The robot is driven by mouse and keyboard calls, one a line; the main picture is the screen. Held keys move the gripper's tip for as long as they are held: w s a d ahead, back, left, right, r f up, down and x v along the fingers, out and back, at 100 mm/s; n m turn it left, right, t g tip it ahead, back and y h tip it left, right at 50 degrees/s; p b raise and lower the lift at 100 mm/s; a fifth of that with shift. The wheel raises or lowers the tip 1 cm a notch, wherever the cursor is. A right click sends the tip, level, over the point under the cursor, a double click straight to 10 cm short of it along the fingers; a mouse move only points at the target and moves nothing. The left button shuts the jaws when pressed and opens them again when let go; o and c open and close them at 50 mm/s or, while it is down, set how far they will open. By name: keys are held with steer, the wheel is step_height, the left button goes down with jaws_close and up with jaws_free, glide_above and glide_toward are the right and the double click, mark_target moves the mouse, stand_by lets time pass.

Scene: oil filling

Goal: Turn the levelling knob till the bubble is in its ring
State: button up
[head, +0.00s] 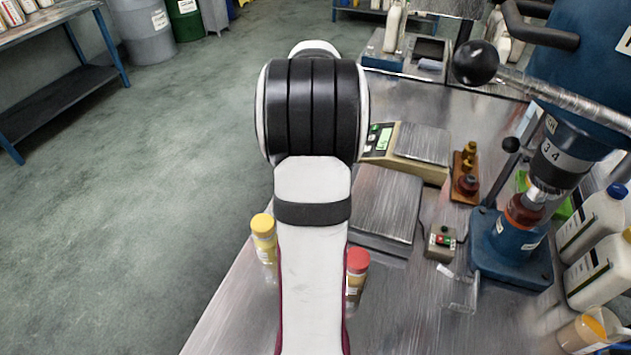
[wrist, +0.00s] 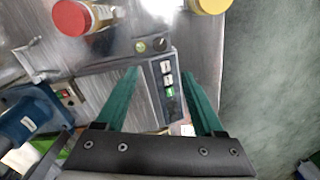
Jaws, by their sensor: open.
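In the wrist view, a small dark round knob (wrist: 160,44) sits on the scale's metal surface, just beyond my fingertips. Beside it on the left is a small round yellow-green bubble level (wrist: 140,46). It is too small to tell where the bubble lies in its ring. My gripper (wrist: 158,62) is open, its two green fingers apart and nothing held. A panel with several buttons (wrist: 168,80) shows between the fingers. In the head view my arm hides the gripper, the knob and the level; a flat metal weighing plate (head: 385,205) shows right of the arm.
A red-capped jar (head: 357,272) and a yellow-capped jar (head: 263,240) stand near the arm. A beige scale (head: 420,150), a small button box (head: 440,243) and a blue press (head: 510,245) stand to the right. The floor (head: 150,200) at left is clear.

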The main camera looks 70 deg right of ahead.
steer(key=w+d+f+n+g+y, duration=0.1)
steer(key=w+d+n+y, duration=0.1)
steer(key=d+n+y, duration=0.3)
steer(key=shift+n+h, duration=0.4)
steer(key=shift+n, duration=0.1)
steer(key=x, duration=1.5)
steer(key=shift+s+d+f, duration=0.25)
steer(key=shift+d+f, duration=0.05)
steer(key=shift+f, duration=0.1)
jaws_close()
